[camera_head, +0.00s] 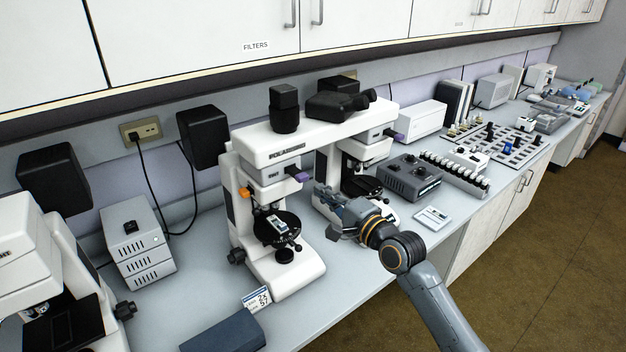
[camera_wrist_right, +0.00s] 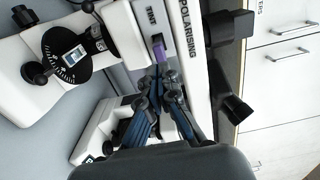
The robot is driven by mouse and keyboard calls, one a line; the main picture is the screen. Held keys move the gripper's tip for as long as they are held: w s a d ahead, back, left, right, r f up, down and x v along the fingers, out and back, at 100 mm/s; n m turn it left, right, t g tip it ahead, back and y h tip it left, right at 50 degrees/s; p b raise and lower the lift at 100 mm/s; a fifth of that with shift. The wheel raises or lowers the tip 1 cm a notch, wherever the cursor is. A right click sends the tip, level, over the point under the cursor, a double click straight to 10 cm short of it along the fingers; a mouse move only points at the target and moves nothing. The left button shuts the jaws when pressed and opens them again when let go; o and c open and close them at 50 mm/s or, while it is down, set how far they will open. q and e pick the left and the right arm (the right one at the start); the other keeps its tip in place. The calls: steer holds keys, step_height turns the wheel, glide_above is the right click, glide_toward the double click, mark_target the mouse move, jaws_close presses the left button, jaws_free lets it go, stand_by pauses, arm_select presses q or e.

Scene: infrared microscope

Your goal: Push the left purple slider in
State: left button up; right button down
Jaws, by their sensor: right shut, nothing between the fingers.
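The left purple slider (camera_head: 298,174) sticks out from the right side of the left microscope head (camera_head: 268,168). It also shows in the right wrist view (camera_wrist_right: 161,52), beside the "TINT" label. My right gripper (camera_head: 326,198) is shut and empty, to the right of and below this slider in the head view. In the wrist view its fingertips (camera_wrist_right: 160,80) point toward the slider and appear close to its lower end; I cannot tell whether they touch. A second purple slider (camera_head: 394,134) is on the right microscope head. My left gripper is not in view.
The left stage (camera_head: 270,232) with a slide lies below the slider. The right microscope's base (camera_head: 325,212) is partly hidden behind my right gripper. A grey control box (camera_head: 410,176) and a small white card (camera_head: 432,217) are to the right.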

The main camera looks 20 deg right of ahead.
mark_target(305, 178)
steer(key=p+x, duration=0.1)
steer(key=x, duration=0.3)
steer(key=shift+w, duration=0.15)
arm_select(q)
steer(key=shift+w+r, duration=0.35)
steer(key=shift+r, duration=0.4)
arm_select(e)
steer(key=shift+w+a, duration=0.1)
steer(key=b+x, duration=0.1)
steer(key=x, duration=0.2)
steer(key=shift+w+f, duration=0.1)
steer(key=shift+w, duration=0.05)
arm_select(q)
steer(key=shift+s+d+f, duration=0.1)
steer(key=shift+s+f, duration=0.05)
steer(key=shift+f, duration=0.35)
arm_select(e)
steer(key=shift+r, duration=0.25)
